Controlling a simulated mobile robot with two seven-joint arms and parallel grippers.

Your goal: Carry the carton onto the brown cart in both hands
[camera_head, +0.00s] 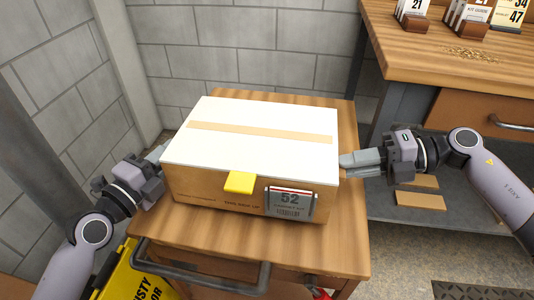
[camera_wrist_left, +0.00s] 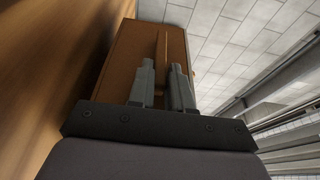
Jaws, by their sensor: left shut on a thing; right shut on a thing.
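The carton (camera_head: 262,137) has a white top with a tan tape strip, brown sides, a yellow tab and a label reading 52. It is level over the wooden top of the brown cart (camera_head: 190,226); whether it touches cannot be told. My left gripper (camera_head: 160,156) is shut on its left side. In the left wrist view, my left gripper's fingers (camera_wrist_left: 163,78) close on a thin upright ridge on the carton's brown side (camera_wrist_left: 120,50). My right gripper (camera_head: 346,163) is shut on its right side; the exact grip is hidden.
A wooden workbench (camera_head: 435,68) with upright cards stands at the right, with a lower shelf (camera_head: 390,235) holding flat brown pieces. A grey block wall (camera_head: 240,50) is behind. A yellow sign (camera_head: 135,280) stands at the lower left. The cart has a front handle (camera_head: 200,280).

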